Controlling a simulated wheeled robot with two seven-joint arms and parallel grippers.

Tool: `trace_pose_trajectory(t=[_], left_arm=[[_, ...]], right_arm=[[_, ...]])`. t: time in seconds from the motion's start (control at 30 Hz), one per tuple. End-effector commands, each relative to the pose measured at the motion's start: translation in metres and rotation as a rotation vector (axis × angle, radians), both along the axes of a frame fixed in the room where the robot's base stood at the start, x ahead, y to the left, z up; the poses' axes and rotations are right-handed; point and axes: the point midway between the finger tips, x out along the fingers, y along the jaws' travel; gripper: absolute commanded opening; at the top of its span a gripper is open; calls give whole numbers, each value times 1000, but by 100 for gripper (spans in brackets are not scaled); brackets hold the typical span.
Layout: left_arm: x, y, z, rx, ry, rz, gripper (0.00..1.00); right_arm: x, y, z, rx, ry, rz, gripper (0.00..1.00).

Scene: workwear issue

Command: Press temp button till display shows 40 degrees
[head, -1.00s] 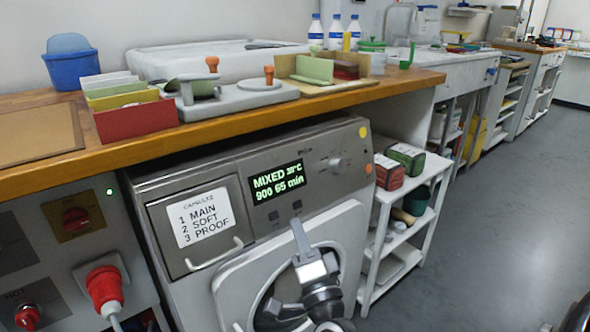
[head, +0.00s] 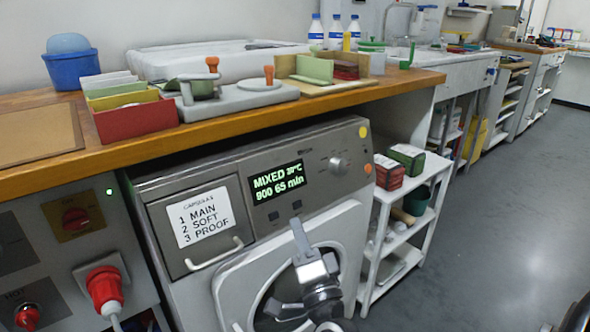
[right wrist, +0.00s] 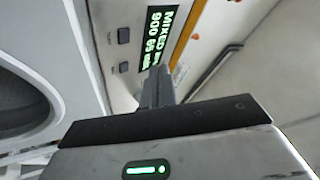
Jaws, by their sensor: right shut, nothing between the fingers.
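The washing machine (head: 300,225) stands under the wooden counter. Its black display (head: 278,182) shows green text, "MIXED" with a small temperature that looks like 30°C, and a line ending in "65 min". Two small dark buttons (head: 273,216) sit below the display. In the right wrist view the display (right wrist: 157,40) and both buttons, one (right wrist: 124,36) and the other (right wrist: 124,67), show with tiny unreadable labels. My right gripper (head: 297,226) is shut and empty, its fingertips just below the right-hand button. In the right wrist view its fingers (right wrist: 158,86) look apart from the buttons. My left gripper is not in view.
The machine has a drawer with a handle (head: 214,258), a round dial (head: 338,163) and a door (head: 235,290). A white shelf cart (head: 412,215) stands close on the right. The red plug (head: 104,287) is at left.

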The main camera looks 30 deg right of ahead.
Motion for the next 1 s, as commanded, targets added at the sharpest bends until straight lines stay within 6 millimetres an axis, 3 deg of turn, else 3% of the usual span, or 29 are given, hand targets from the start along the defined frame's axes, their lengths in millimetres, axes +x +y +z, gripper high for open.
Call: trace_pose_trajectory(t=[0.67,1.0], left_arm=[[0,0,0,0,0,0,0],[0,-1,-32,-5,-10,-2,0]], right_arm=[[0,0,0,0,0,0,0],[-31,-4,5,-1,-5,-2,0]])
